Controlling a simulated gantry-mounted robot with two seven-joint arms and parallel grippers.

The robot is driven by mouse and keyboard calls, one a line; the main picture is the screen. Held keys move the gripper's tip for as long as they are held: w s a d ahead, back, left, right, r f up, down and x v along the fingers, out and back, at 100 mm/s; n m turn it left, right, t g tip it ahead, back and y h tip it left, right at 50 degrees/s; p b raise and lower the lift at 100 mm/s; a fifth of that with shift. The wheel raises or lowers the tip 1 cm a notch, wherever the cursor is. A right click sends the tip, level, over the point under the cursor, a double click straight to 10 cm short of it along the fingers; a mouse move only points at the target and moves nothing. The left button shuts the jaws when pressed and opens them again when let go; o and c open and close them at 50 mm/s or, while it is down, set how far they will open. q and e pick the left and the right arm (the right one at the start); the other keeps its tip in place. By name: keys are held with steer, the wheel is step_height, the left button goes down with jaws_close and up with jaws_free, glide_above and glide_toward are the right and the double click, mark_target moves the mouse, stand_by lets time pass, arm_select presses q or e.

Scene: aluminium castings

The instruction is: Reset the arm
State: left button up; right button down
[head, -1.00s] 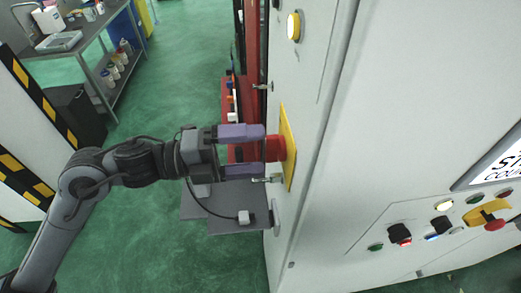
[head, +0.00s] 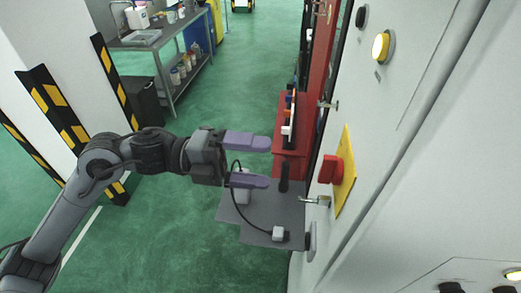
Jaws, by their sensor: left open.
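My left arm comes in from the left, and its gripper (head: 262,163) is open with two purple fingers. Nothing is between the fingers. The fingertips point right toward the red rotary switch (head: 328,169) on its yellow plate (head: 346,180), with a clear gap between them and the switch. The switch sits on the side of the light grey cabinet (head: 420,150). My right gripper does not show.
A grey shelf plate (head: 262,216) with a cable and small white plug juts out below the gripper. A red rack (head: 291,140) stands behind it. Striped pillar guards (head: 60,110) stand left; a grey workbench (head: 165,38) is farther back.

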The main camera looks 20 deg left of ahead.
arm_select(q)
steer(key=s+d+f+n+t, duration=0.25)
steer(key=f+n, duration=0.25)
steer(key=f, duration=0.3)
steer(key=s+d+f+n+t+y, duration=0.1)
steer(key=s+d+f+n+t, duration=0.15)
steer(key=f+n, duration=0.35)
steer(key=s+d+f+n+t, duration=0.2)
steer(key=s+f+n+t, duration=0.1)
steer(key=f, duration=0.6)
steer(key=s+a+f+n+y, duration=0.3)
steer(key=a+f+n+y, duration=0.7)
steer(key=f+n+y, duration=0.25)
steer(key=s+a+f+n+g+y, duration=0.4)
steer(key=s+a+n+g, duration=0.2)
steer(key=s+a, duration=0.2)
step_height(320, 180, up, 26)
steer(key=s+p, duration=0.1)
steer(key=p, duration=2.5)
steer(key=shift+g, duration=0.3)
